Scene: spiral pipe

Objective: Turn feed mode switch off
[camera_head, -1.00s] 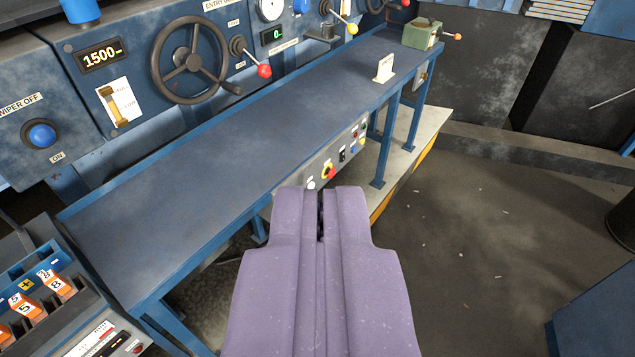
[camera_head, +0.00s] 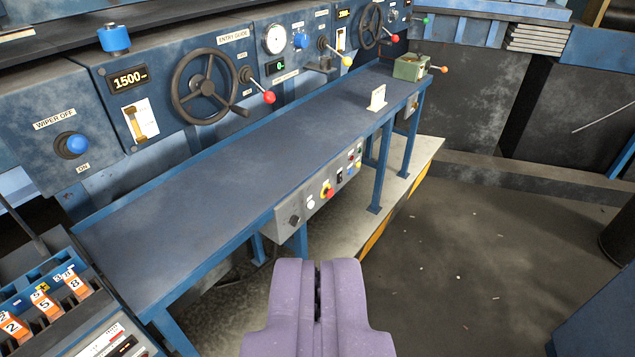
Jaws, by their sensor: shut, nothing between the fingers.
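My gripper (camera_head: 317,268) is purple and shut, with nothing held, at the bottom centre of the head view. A small grey control panel (camera_head: 303,217) hangs under the front edge of the blue bench, above and ahead of my gripper. It carries a black knob (camera_head: 294,219), a white button (camera_head: 310,202), a red button on yellow (camera_head: 327,190), a black switch (camera_head: 340,174) and several small coloured buttons. My fingertips are apart from the panel. I cannot read which control is the feed mode switch.
The long blue bench (camera_head: 235,160) runs diagonally. Behind it stands a blue machine with a handwheel (camera_head: 207,87), a red-knobbed lever (camera_head: 269,97) and a blue wiper button (camera_head: 77,144). A box with numbered orange tiles (camera_head: 44,304) is lower left. Open floor (camera_head: 480,250) lies to the right.

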